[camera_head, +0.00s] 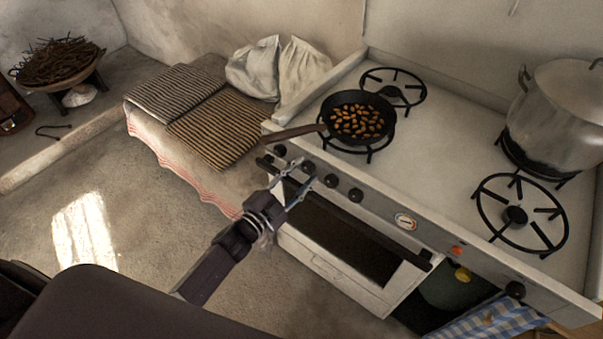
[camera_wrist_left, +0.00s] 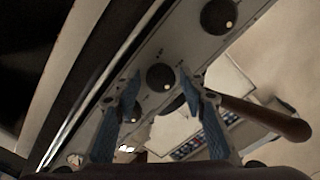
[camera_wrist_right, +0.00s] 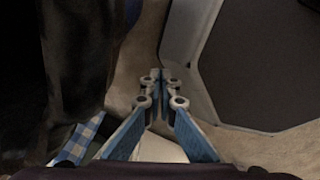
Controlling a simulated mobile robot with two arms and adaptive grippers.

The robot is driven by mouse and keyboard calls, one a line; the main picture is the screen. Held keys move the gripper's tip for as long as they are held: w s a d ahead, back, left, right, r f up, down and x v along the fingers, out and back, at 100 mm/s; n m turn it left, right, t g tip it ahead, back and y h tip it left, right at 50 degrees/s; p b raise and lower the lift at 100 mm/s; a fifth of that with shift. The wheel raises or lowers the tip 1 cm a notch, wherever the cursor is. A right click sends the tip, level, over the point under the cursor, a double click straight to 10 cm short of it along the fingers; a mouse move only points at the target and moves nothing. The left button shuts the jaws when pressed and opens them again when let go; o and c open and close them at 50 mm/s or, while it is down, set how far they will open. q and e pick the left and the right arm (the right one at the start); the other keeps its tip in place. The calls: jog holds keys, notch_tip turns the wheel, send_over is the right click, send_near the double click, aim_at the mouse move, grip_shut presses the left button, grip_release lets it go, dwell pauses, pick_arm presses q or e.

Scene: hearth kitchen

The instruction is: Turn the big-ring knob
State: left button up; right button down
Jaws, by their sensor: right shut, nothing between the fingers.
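The stove front carries a row of black knobs; the second from the left (camera_head: 308,167) is near my left gripper (camera_head: 292,186), with others at the left end (camera_head: 280,150) and to its right (camera_head: 331,180) (camera_head: 356,195). A separate knob (camera_head: 515,289) is at the far right. I cannot tell by marking which is the big-ring knob. My left gripper is open; in the left wrist view a round knob (camera_wrist_left: 160,77) with a pale dot shows between its fingertips (camera_wrist_left: 160,80), contact unclear. My right gripper (camera_wrist_right: 160,75) is shut and empty, low by the stove.
The oven rail (camera_head: 350,215) runs below the knobs.

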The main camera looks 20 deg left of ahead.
pick_arm(q)
jog(key=shift+o, duration=0.3)
jog(key=v, duration=1.2)
